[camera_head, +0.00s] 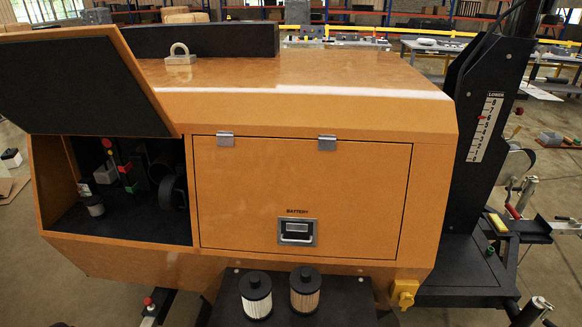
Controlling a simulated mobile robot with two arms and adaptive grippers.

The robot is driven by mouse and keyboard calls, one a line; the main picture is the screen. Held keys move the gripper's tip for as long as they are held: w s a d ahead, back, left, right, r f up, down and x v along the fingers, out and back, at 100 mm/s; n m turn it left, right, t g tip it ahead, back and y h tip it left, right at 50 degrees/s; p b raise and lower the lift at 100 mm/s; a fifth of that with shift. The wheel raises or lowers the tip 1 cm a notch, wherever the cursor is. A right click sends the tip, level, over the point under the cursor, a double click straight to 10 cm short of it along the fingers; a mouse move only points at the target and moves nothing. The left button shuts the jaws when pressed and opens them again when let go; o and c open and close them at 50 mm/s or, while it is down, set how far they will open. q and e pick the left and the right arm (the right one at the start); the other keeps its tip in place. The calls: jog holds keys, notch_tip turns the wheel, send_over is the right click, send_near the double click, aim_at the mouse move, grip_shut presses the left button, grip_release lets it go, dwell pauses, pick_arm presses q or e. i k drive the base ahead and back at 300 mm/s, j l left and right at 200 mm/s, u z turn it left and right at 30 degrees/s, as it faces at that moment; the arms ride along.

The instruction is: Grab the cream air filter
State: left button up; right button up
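Two cylindrical filters with black caps stand upright side by side on a black ledge (345,305) at the bottom middle of the head view. The left filter (257,306) has a pale, whitish-cream pleated body. The right filter (305,299) has a darker tan body. They stand close together, with a small gap between them. A third, similar small canister (95,206) sits inside the open left compartment (125,225), partly in shadow. Neither of my grippers can be made out in this view.
The orange light tower body (300,80) rises behind the ledge, with a closed battery door (300,190). A raised black panel (80,85) hangs over the open compartment. A black mast (490,130) and a yellow fitting (404,293) are on the right.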

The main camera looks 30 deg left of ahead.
aim_at(256, 289)
jog(key=u, duration=1.3)
